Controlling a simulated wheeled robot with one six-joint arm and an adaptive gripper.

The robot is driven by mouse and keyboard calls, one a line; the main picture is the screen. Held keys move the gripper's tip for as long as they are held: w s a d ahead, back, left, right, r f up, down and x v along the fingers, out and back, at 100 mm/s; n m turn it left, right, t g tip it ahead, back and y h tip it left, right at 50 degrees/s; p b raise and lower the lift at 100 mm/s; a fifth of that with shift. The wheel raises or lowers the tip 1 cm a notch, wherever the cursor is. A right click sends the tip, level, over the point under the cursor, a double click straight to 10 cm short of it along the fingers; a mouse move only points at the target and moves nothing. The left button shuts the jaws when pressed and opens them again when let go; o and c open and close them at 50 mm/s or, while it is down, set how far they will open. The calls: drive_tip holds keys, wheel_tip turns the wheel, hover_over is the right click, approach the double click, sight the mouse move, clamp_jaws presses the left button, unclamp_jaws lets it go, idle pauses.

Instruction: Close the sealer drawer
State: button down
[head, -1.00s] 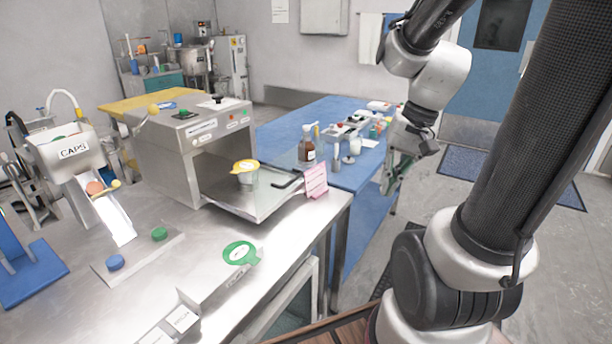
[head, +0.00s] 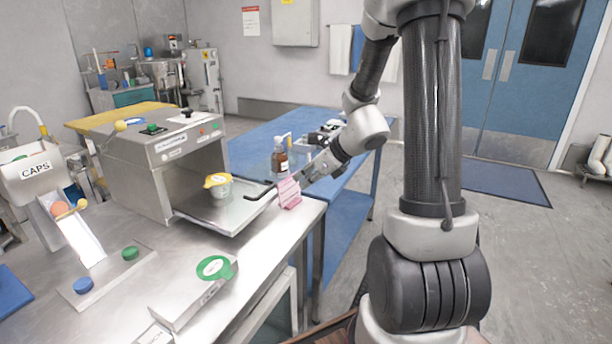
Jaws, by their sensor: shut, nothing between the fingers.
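The sealer (head: 140,182), a steel box, stands on the steel bench. Its drawer (head: 236,214) is pulled out to the right. A cup with a yellow lid (head: 218,186) sits on the drawer. The black drawer handle (head: 261,191) is at the drawer's right end. A pink card (head: 288,194) stands beside the handle. My gripper (head: 303,181) is shut and empty, just right of the handle and close to the pink card. Its fingertips are small here, and I cannot tell whether they touch the card or the handle.
A brown bottle (head: 279,158) stands on the blue table (head: 245,140) behind my gripper. The caps dispenser (head: 40,172) and blue and green buttons are at left. A green-labelled box (head: 195,295) lies at the bench front. Open floor (head: 540,260) lies to the right.

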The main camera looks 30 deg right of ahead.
drive_tip(key=w+a+f, duration=0.1)
drive_tip(key=w, duration=0.1)
drive_tip(key=w+a+f, duration=0.1)
drive_tip(key=w+a, duration=0.1)
drive_tip(key=w+a+f, duration=0.1)
drive_tip(key=w+f, duration=0.1)
drive_tip(key=shift+w+a, duration=0.25)
drive_tip(key=shift+a, duration=0.15)
drive_tip(key=shift+w, duration=0.1)
drive_tip(key=w+a, duration=0.4)
drive_tip(key=w, duration=0.2)
drive_tip(key=w+a, duration=0.5)
drive_tip(key=w, duration=0.1)
drive_tip(key=w+a, duration=0.4)
drive_tip(key=w, duration=0.2)
drive_tip(key=shift+w+a, duration=0.3)
drive_tip(key=shift+a, duration=0.05)
drive_tip(key=shift+w+a, duration=0.1)
drive_tip(key=shift+w, duration=0.05)
drive_tip(key=shift+r, duration=0.15)
